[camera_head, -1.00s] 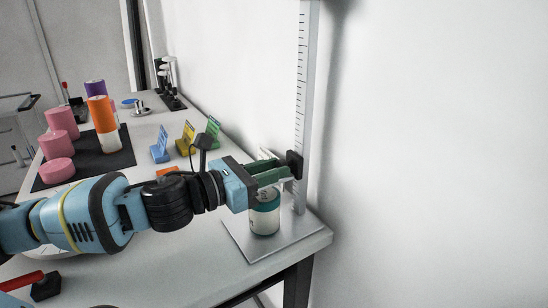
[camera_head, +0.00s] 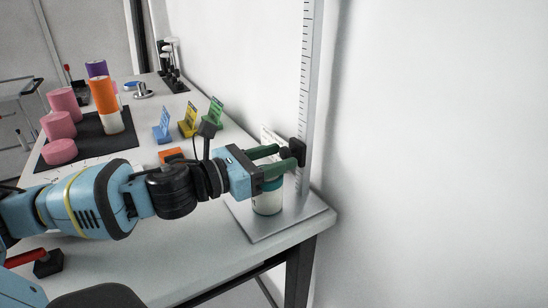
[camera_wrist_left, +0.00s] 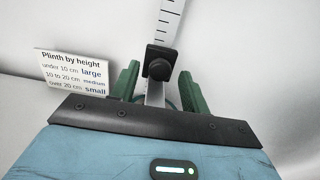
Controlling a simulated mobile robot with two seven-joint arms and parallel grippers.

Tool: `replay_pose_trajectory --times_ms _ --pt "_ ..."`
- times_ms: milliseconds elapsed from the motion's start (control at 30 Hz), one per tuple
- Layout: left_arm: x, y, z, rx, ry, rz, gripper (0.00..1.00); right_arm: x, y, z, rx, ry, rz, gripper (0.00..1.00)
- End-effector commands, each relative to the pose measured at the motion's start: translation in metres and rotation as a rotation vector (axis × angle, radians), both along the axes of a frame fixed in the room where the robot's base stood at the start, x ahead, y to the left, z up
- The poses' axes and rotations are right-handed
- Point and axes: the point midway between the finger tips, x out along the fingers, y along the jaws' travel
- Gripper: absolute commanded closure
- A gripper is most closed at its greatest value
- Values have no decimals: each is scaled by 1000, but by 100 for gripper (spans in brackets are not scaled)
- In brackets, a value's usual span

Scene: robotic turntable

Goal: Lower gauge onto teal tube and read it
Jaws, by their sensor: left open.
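The gauge is an upright ruled scale (camera_head: 308,80) on a flat metal base plate (camera_head: 310,212), with a black slider (camera_head: 297,152). The slider also shows in the wrist view (camera_wrist_left: 161,62). The teal tube (camera_head: 267,203), white with a teal band near its top, stands upright on the plate. Its top is partly hidden by my gripper, so I cannot tell whether the slider touches it. My left gripper (camera_head: 284,158) is open above the tube, its green fingers on either side of the slider's knob in the wrist view (camera_wrist_left: 158,88). My right gripper is out of view.
A white sign (camera_wrist_left: 75,72) lists plinth sizes by height. Blue (camera_head: 162,133), yellow (camera_head: 188,127) and green (camera_head: 214,117) card stands are behind my arm. Pink cylinders (camera_head: 60,126) and an orange-and-white one (camera_head: 104,97) stand on a black mat (camera_head: 92,150). A wall runs along the right.

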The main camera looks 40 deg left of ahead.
Motion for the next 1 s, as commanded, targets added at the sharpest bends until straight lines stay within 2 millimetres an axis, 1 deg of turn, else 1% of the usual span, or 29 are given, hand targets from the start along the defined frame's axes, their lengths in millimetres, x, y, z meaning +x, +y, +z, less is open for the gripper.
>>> replay_pose_trajectory --times_ms 267,533,767,867,1000 --pt "-3 5 -2 2 1 8 54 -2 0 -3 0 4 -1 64" --pt "-15 13 -4 3 4 17 54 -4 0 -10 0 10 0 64" --pt "-24 10 -3 5 3 1 54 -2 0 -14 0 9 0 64" --pt "-26 12 3 -6 0 -1 54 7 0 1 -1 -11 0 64" --pt "-29 14 4 -9 -1 -1 54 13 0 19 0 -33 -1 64"
